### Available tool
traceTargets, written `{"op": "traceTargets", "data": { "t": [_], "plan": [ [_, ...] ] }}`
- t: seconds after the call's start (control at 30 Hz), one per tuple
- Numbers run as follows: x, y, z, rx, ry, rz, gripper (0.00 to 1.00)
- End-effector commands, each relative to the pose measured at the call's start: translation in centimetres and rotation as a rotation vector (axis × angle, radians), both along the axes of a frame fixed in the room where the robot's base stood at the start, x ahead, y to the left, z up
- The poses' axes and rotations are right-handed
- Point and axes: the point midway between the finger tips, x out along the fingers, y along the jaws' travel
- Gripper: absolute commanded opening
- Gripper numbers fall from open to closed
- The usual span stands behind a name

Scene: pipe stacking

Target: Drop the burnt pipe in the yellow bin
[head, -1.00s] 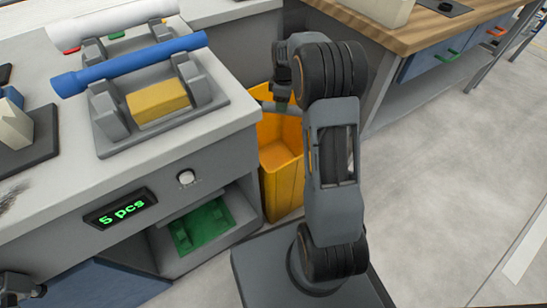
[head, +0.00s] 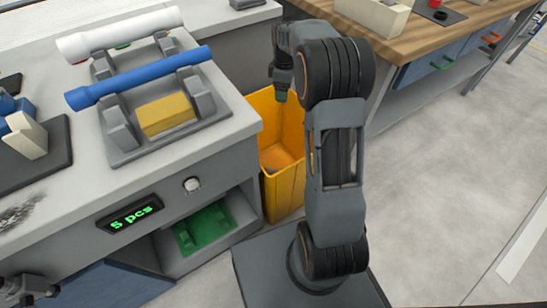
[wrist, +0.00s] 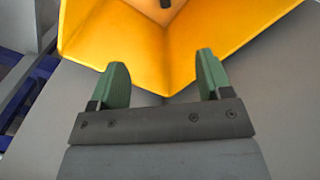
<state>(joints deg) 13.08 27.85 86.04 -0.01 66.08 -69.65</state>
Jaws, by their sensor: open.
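The yellow bin (head: 287,187) stands on the floor at the end of the workbench. My gripper (head: 281,96) points down over the bin's opening. In the wrist view, its green fingers (wrist: 160,62) are apart with nothing between them, and the yellow bin (wrist: 130,50) lies beyond them. A small dark object (wrist: 165,3) shows inside the bin at the top edge of that view. It is cut off, so I cannot tell if it is the burnt pipe. My arm hides part of the bin in the head view.
On the workbench (head: 150,185), a grey rack (head: 125,150) holds a blue pipe (head: 140,77) and a white pipe (head: 120,33), with a yellow block (head: 163,114) between its supports. A display reads "5 pcs" (head: 130,213). A wooden-topped table (head: 420,32) stands at the back right. Floor at right is clear.

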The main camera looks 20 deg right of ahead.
Motion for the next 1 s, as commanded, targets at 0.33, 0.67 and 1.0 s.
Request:
{"op": "traceTargets", "data": {
  "t": [0.33,0.67,1.0],
  "plan": [
    [0.0,0.0,4.9,-0.001,-0.001,0.000,0.72],
    [0.0,0.0,5.4,0.000,0.000,0.000,0.72],
    [0.0,0.0,5.4,0.000,0.000,0.000,0.72]
  ]
}}
